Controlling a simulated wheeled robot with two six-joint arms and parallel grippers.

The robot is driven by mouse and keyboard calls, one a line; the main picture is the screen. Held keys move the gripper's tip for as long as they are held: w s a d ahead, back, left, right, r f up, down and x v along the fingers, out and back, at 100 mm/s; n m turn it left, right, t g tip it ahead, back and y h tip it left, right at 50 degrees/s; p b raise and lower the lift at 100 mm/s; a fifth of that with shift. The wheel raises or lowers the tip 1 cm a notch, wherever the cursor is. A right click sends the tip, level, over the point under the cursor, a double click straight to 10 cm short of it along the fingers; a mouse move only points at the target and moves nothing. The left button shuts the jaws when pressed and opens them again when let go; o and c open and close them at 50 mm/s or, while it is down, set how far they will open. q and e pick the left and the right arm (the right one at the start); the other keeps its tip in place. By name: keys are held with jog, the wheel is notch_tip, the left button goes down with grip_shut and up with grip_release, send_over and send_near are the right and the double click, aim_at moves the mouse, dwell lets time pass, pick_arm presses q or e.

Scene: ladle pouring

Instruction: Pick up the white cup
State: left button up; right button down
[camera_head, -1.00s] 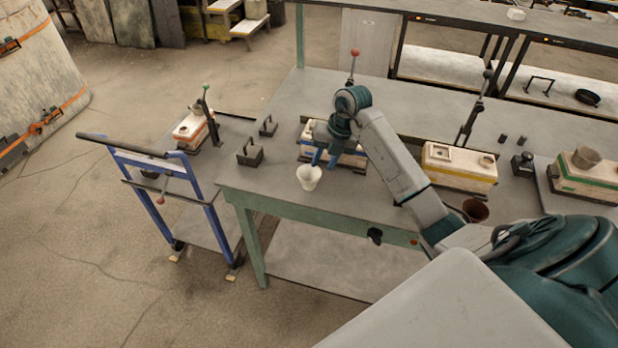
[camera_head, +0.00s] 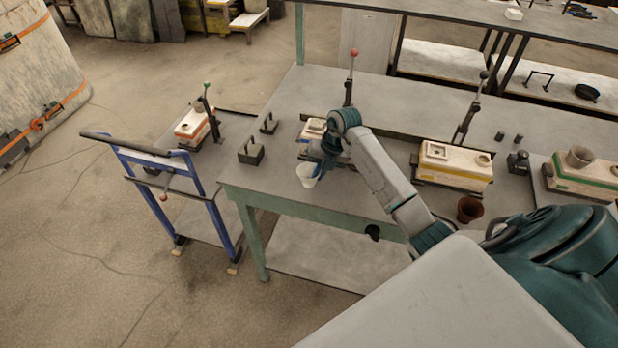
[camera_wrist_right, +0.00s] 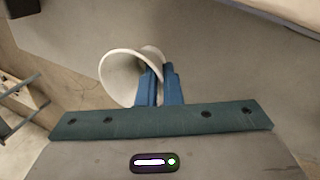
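The white cup (camera_head: 305,176) stands near the front edge of the green-framed table in the head view. My right gripper (camera_head: 318,170) is right at the cup's right side, with its blue fingers partly over the rim. In the right wrist view the cup (camera_wrist_right: 116,80) shows its open mouth to the left. The right gripper's two fingers (camera_wrist_right: 160,88) overlap the cup's near right side, with a narrow gap between them. Whether they clamp the cup wall is unclear. My left gripper is not in view.
Behind the gripper is a white box (camera_head: 314,127) beside a red-knobbed lever. Dark handled blocks (camera_head: 250,154) stand to the left. A brown cup (camera_head: 469,209) and a yellow-edged white box (camera_head: 453,166) are to the right. A blue cart (camera_head: 213,222) stands left of the table.

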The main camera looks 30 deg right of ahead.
jog(key=shift+r, duration=0.15)
jog(key=shift+r+b, duration=0.25)
jog(key=shift+b, duration=0.15)
notch_tip(320, 180, up, 2)
jog(key=shift+b, duration=0.75)
jog(key=s+a+r+b, duration=0.2)
jog(key=s+b, duration=0.2)
jog(key=s, duration=1.1)
jog(key=shift+s+a+b, duration=0.3)
jog(key=shift+s, duration=0.1)
jog(key=shift+r, duration=0.2)
